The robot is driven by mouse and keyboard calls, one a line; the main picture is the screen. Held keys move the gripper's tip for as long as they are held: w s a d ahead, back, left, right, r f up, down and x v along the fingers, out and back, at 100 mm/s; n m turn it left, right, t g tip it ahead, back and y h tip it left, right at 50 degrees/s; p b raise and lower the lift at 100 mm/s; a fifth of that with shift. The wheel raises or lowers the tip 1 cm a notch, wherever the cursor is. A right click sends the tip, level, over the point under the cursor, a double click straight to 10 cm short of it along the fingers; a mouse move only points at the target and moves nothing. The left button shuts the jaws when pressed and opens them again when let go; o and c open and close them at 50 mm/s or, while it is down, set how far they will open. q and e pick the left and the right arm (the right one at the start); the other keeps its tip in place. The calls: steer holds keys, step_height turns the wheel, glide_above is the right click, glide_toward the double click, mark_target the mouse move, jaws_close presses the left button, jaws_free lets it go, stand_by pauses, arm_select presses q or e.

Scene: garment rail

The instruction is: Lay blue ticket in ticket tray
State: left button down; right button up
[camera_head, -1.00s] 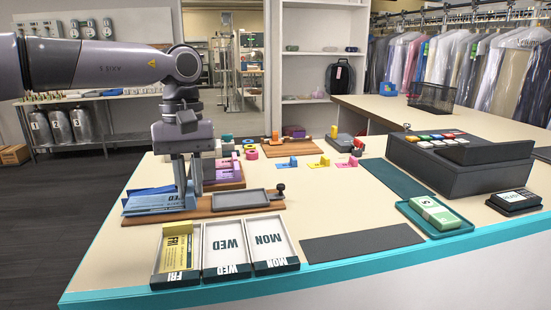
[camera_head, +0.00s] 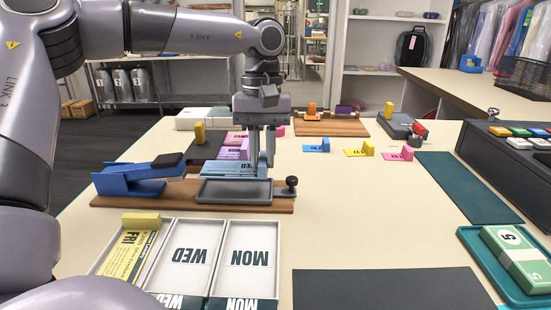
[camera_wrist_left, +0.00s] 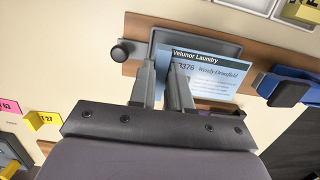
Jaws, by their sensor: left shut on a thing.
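The blue ticket (camera_head: 228,169) is a light-blue printed slip with a dark header. My left gripper (camera_head: 263,174) is shut on its edge. The ticket also shows in the left wrist view (camera_wrist_left: 218,75), reading "Velunor Laundry". The shallow grey ticket tray (camera_head: 235,193) is on a wooden board. In the head view the ticket appears just above and behind the tray. In the left wrist view the ticket covers part of the tray (camera_wrist_left: 222,43). I cannot tell the exact gap between them. My right gripper is in neither current view.
A blue clamp-like holder (camera_head: 130,180) stands at the board's left end, and a black knob (camera_head: 291,183) at its right. Day trays marked FRI, WED (camera_head: 188,255) and MON are in front. Several small coloured tickets lie behind right. The counter between is clear.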

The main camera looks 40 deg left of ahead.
arm_select(q)
steer(key=shift+f, duration=0.25)
steer(key=shift+s+f+b, duration=0.1)
steer(key=shift+f+b, duration=0.55)
steer(key=shift+b, duration=0.1)
steer(key=shift+f+b, duration=0.45)
steer(key=shift+f, duration=0.5)
steer(key=shift+d, duration=0.15)
steer(key=shift+f, duration=0.25)
stand_by(0.4)
steer(key=c, duration=0.5)
jaws_free()
steer(key=shift+s, duration=0.1)
